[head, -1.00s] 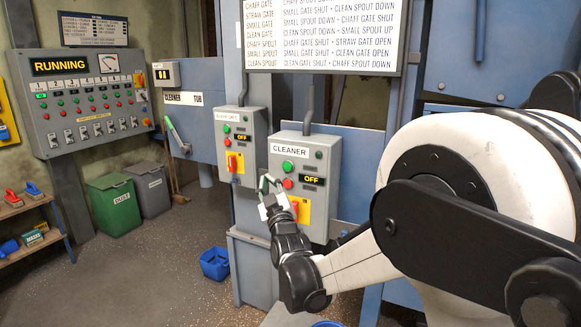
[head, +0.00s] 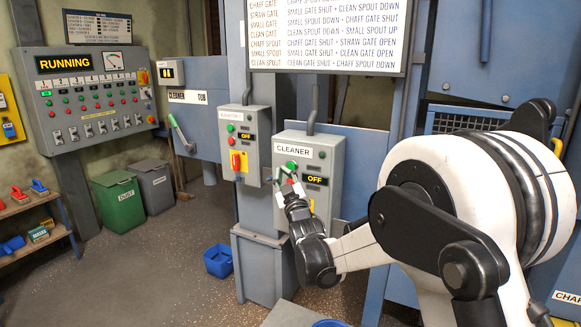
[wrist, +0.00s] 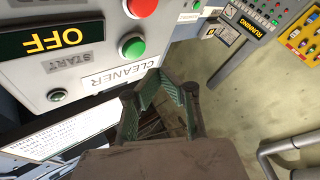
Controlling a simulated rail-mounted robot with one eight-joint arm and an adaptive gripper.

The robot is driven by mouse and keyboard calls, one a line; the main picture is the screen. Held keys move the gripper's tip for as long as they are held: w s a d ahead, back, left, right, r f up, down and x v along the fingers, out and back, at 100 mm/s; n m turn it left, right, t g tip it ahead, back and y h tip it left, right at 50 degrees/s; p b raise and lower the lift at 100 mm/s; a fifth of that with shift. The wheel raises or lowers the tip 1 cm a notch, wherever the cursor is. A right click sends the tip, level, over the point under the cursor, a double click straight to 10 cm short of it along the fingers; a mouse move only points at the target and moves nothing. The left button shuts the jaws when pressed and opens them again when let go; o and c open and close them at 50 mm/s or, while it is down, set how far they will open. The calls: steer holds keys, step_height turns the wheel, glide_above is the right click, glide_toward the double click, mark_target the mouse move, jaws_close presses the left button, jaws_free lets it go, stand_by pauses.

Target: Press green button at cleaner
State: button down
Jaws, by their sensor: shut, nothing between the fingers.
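The cleaner control box (head: 322,150) is grey, labelled CLEANER, and its display (head: 315,181) reads OFF. Its green button (head: 292,165) is at the upper left of the box, just beside my fingertips. It also shows clearly in the wrist view (wrist: 132,46), with the red button (wrist: 141,7) next to it. My gripper (head: 285,174) is shut and empty in front of the box's left part, partly covering the red button area. In the wrist view my fingertips (wrist: 163,76) lie below and right of the green button, near the CLEANER label. Contact with the box cannot be told.
A similar grey box (head: 243,150), also showing OFF, stands just left. The main panel (head: 95,95) reading RUNNING is on the far left wall. A blue bin (head: 218,262) sits on the floor. Open floor lies at the lower left.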

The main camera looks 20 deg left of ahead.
steer(key=shift+w+d, duration=0.2)
steer(key=shift+w, duration=0.8)
steer(key=shift+w, duration=0.15)
stand_by(0.7)
steer(key=shift+w+b, duration=0.25)
steer(key=shift+b, duration=0.15)
steer(key=shift+w+d, duration=0.15)
steer(key=shift+w, duration=0.35)
stand_by(0.9)
steer(key=shift+s, duration=0.1)
steer(key=shift+s+b, duration=0.45)
steer(key=shift+s, duration=0.35)
steer(key=s, duration=0.2)
steer(key=s+a+b, duration=0.1)
steer(key=s, duration=0.2)
steer(key=shift+a, duration=0.1)
